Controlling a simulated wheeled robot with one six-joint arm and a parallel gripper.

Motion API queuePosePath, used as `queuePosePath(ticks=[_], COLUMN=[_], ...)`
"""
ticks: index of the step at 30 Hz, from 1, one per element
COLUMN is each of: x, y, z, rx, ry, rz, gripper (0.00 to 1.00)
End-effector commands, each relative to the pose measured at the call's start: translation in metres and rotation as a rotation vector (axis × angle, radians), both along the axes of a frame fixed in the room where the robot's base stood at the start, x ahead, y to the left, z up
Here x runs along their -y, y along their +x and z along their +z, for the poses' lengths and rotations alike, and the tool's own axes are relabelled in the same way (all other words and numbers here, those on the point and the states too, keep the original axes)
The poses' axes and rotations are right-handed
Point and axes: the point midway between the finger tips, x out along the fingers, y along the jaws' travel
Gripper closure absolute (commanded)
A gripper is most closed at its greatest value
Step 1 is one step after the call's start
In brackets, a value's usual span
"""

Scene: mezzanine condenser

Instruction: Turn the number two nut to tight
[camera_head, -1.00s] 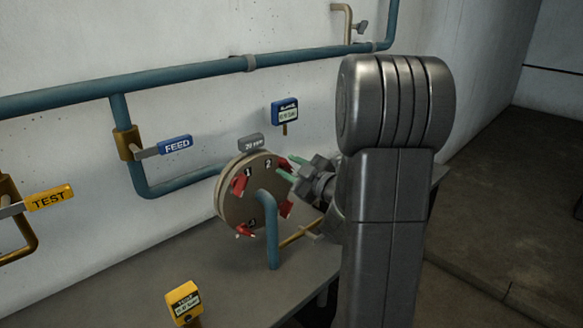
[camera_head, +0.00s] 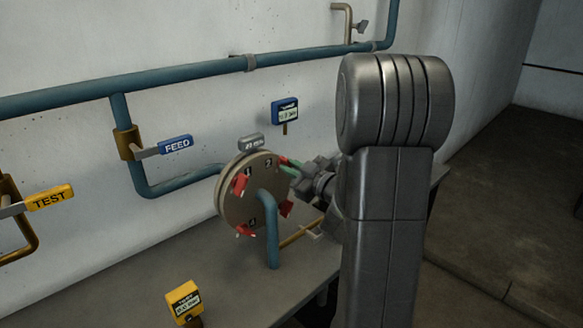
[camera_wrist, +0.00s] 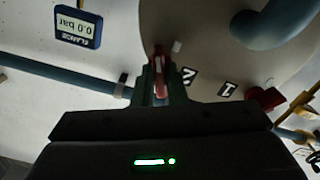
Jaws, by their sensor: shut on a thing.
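The round tan flange cover (camera_head: 236,205) stands on the bench with red nuts around its rim and number labels beside them. The number two label (camera_head: 268,163) is at its upper right; it shows upside down in the wrist view (camera_wrist: 188,76). My gripper (camera_head: 286,164) reaches in from the right at this label. In the wrist view its green fingers (camera_wrist: 160,84) are shut on the red number two nut (camera_wrist: 160,60). The fingers hide part of this nut. The red number one nut (camera_head: 240,184) is at the upper left of the cover.
A blue pipe (camera_head: 268,225) bends down in front of the cover. A blue gauge (camera_head: 285,111) reads 0.0 bar in the wrist view (camera_wrist: 78,28). A blue FEED lever (camera_head: 176,144), yellow TEST lever (camera_head: 50,197) and yellow gauge (camera_head: 184,301) stand to the left.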

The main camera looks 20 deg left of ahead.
Motion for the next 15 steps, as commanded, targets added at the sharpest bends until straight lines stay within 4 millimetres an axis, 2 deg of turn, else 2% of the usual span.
queuePosePath(ticks=[15], x=[0.0003], y=[0.0003], z=[0.0011], rx=[-0.453], ry=[0.185], rz=[-0.001], gripper=[1.0])
